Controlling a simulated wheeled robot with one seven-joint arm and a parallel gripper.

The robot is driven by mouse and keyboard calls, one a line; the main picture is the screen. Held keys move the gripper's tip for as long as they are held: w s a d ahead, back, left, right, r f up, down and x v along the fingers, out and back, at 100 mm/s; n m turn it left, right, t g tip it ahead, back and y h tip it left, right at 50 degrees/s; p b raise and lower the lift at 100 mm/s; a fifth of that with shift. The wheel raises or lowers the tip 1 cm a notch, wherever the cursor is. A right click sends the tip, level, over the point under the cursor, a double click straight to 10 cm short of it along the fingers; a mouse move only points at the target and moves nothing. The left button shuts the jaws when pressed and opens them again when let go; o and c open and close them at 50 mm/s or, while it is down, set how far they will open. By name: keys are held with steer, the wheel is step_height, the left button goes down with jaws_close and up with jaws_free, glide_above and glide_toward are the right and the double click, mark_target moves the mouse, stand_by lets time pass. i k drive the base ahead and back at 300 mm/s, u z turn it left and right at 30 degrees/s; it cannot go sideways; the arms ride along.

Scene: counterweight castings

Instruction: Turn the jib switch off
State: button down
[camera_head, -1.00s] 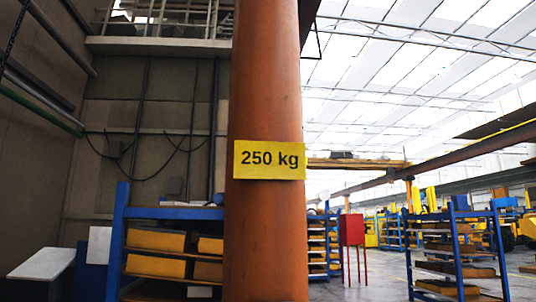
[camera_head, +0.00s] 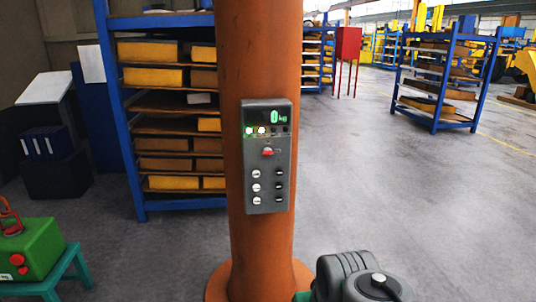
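A grey control box (camera_head: 267,185) is fixed to the front of the orange jib column (camera_head: 257,50). Its small display (camera_head: 277,115) reads 0 kg in green. Below the display, a green lamp (camera_head: 249,131) and a yellowish lamp (camera_head: 261,130) are lit, with dark ones to their right. A red switch (camera_head: 267,152) sits under the lamps; its exact position is too small to tell. Two columns of small buttons (camera_head: 257,187) fill the lower part. A grey part of my arm shows at the bottom right, below the box and apart from it. My gripper is not in view.
A blue rack (camera_head: 113,100) with yellow castings stands behind the column on the left. The floor (camera_head: 400,200) on the right is clear up to another blue rack (camera_head: 438,92).

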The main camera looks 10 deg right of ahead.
mark_target(267, 151)
steer(key=k, duration=0.6)
steer(key=z, duration=0.25)
steer(key=i, duration=0.65)
steer(key=u, duration=0.6)
steer(key=i, duration=0.7)
steer(key=u, duration=0.8)
